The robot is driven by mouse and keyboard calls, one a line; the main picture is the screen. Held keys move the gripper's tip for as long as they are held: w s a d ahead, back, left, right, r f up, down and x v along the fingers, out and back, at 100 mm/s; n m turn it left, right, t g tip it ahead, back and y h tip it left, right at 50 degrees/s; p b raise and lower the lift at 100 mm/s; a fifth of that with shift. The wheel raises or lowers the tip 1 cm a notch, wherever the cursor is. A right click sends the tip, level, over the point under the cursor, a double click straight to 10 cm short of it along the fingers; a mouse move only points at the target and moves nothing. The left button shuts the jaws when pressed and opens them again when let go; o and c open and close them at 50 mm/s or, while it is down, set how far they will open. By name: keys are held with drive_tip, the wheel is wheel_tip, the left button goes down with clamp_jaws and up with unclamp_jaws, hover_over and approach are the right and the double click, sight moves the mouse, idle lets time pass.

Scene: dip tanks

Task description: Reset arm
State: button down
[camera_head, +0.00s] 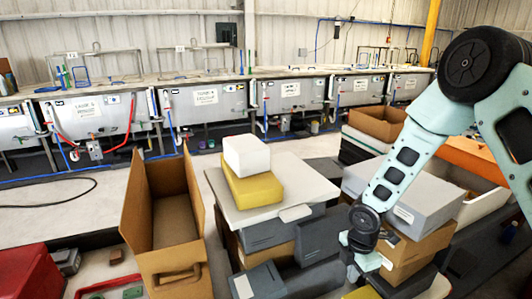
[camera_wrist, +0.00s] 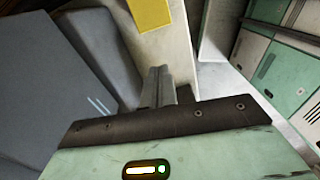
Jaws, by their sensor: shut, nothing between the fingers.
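My arm, pale green with dark joints, reaches down from the upper right in the head view. My gripper (camera_head: 354,274) hangs low among stacked boxes, right of the grey bins; its fingertips are hard to make out there. In the wrist view the two grey fingers of my gripper (camera_wrist: 158,82) are together, with nothing held between them. Dark grey boxes (camera_wrist: 45,70) lie to the left of the fingers, and a yellow item (camera_wrist: 151,13) shows beyond them.
A white block on a yellow block (camera_head: 253,188) sits on a pale lid (camera_head: 308,184) left of my arm. An open cardboard box (camera_head: 165,265) stands further left. Grey and brown boxes (camera_head: 405,205) crowd beneath my forearm.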

drive_tip(key=s+a+r+m+b, duration=0.6)
drive_tip(key=s+a+r+m, duration=0.45)
drive_tip(key=s, duration=0.45)
drive_tip(key=s+a+r+m+b, duration=0.2)
drive_tip(key=s+r, duration=0.2)
drive_tip(key=s, duration=0.6)
drive_tip(key=shift+y, duration=0.3)
